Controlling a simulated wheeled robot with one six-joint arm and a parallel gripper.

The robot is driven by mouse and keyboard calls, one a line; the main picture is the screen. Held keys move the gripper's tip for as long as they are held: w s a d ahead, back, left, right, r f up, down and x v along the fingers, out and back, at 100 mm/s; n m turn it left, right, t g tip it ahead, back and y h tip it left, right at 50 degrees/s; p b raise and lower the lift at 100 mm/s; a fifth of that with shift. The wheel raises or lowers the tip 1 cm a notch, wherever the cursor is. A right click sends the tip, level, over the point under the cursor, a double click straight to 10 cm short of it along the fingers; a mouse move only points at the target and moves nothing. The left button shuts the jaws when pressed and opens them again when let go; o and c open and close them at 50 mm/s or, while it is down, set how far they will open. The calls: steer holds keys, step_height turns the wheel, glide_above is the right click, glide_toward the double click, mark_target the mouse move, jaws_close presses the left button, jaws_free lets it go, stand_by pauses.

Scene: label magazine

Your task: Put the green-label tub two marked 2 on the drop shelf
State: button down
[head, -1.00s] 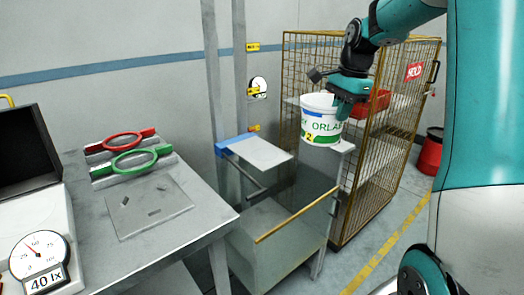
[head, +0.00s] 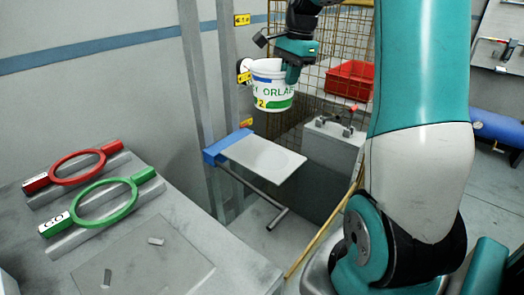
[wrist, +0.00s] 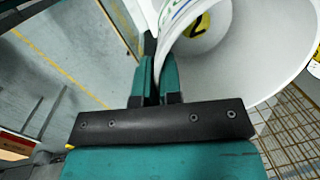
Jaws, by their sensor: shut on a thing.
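A white tub with a green label and a yellow mark reading 2 (head: 268,88) hangs in the air in the head view. My gripper (head: 292,72) is shut on its right side wall near the rim.
A table (head: 190,235) at left bears a red ring-handled paddle (head: 72,168) and a green one (head: 102,203). A grey box (head: 333,150) stands right of the shelf. A wire cage with a red crate (head: 349,82) stands behind. The shelf plate is bare.

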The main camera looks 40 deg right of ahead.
step_height(320, 180, down, 20)
stand_by(0.4)
steer(key=c, duration=1.3)
jaws_free()
